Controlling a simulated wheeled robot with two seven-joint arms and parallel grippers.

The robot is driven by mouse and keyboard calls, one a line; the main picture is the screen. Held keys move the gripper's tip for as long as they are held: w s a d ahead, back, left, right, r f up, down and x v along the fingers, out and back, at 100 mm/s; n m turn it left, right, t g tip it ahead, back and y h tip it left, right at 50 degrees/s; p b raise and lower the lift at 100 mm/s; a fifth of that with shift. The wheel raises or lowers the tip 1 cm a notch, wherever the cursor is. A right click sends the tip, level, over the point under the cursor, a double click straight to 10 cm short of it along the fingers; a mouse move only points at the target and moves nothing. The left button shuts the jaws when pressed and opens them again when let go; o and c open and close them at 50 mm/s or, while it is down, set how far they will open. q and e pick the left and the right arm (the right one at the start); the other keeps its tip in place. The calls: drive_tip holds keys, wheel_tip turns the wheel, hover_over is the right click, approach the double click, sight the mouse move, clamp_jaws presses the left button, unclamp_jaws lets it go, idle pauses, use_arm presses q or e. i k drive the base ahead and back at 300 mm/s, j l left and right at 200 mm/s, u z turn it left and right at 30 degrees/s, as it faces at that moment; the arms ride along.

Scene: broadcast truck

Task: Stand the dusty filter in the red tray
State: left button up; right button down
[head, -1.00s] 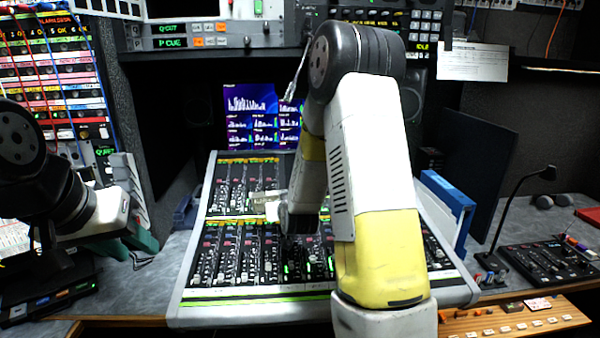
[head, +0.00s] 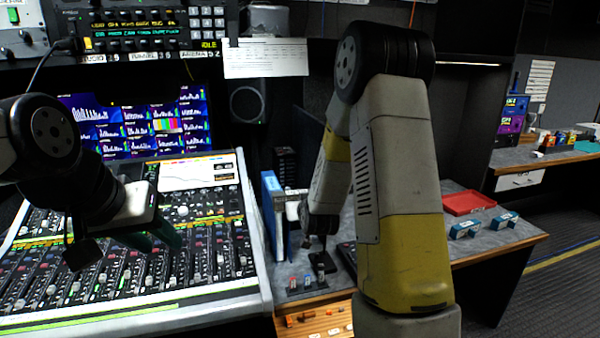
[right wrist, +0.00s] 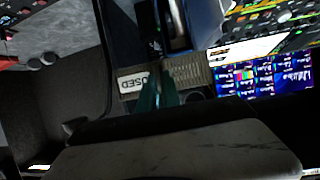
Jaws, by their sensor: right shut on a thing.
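The red tray (head: 468,202) lies on the right part of the desk, and it looks empty. In the head view, a pale edge of the filter (head: 290,195) shows left of my right forearm, which hides most of that gripper. The filter is well left of the tray. My left gripper (head: 122,243) hangs over the mixing console, its fingers apart and empty.
The mixing console (head: 215,285) fills the left. A blue-edged panel (head: 272,205) stands at its right side, close to the held filter. Blue-and-white blocks (head: 463,228) sit in front of the tray. A speaker (head: 248,103) stands behind. Open floor lies at the right.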

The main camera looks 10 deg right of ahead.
sight(471, 201)
drive_tip(key=l+z, duration=0.1)
drive_tip(key=l, duration=0.35)
drive_tip(key=i+l+z, duration=0.1)
drive_tip(key=l, duration=0.75)
drive_tip(key=i+l+z, duration=0.15)
drive_tip(key=l, duration=0.25)
drive_tip(key=l+z, duration=0.1)
drive_tip(key=l, duration=0.35)
drive_tip(key=i+l+z, duration=0.1)
drive_tip(key=l, duration=0.3)
drive_tip(key=i+l+z, duration=0.1)
drive_tip(key=l, duration=0.3)
drive_tip(key=i+l, duration=0.3)
drive_tip(key=l, duration=0.15)
drive_tip(key=i+l+z, duration=0.15)
drive_tip(key=l, duration=0.25)
drive_tip(key=i+l, duration=0.25)
drive_tip(key=i+l+z, duration=0.15)
drive_tip(key=l, duration=0.35)
drive_tip(key=i+j, duration=0.4)
drive_tip(key=i, duration=0.1)
